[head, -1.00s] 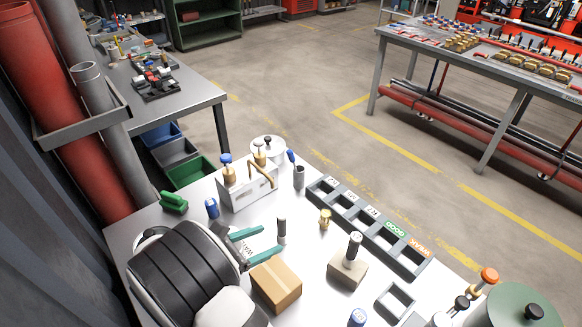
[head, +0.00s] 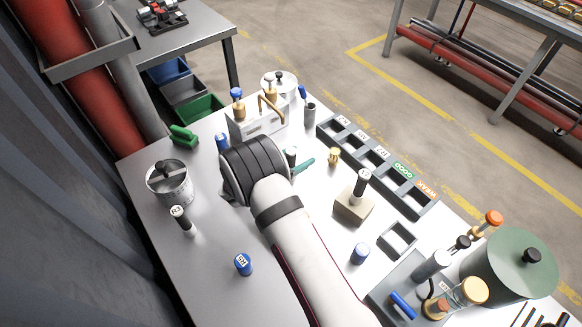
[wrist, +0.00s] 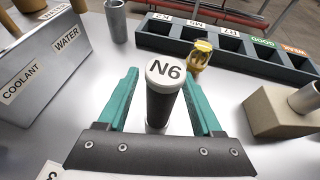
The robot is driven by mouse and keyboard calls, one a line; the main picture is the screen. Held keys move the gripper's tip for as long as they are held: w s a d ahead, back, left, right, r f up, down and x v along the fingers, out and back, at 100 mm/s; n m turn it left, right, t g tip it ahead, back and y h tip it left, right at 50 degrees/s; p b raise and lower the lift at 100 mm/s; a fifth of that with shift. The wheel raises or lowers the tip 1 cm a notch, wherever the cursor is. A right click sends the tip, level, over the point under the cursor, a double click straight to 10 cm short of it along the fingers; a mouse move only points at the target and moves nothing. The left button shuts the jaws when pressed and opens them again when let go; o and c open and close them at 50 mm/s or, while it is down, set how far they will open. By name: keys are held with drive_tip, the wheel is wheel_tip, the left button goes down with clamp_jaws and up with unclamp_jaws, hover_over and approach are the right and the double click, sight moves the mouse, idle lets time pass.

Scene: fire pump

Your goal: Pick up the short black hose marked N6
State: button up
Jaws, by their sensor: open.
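The short black hose marked N6 (wrist: 163,95) stands upright on the bench, with a white cap bearing its label facing the wrist camera. My gripper (wrist: 160,82) is open, with one teal finger on each side of the hose. Small gaps seem to show between the fingers and the hose, so it looks ungripped.
A grey block with COOLANT and WATER labels (wrist: 38,68) stands left in the wrist view. A brass fitting (wrist: 201,55) stands behind the hose, before the dark slotted rack (wrist: 225,45). A tan block (head: 354,207) stands right. A steel pot (head: 170,183) stands left.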

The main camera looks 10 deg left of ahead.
clamp_jaws()
drive_tip(key=shift+r, duration=0.1)
idle(0.4)
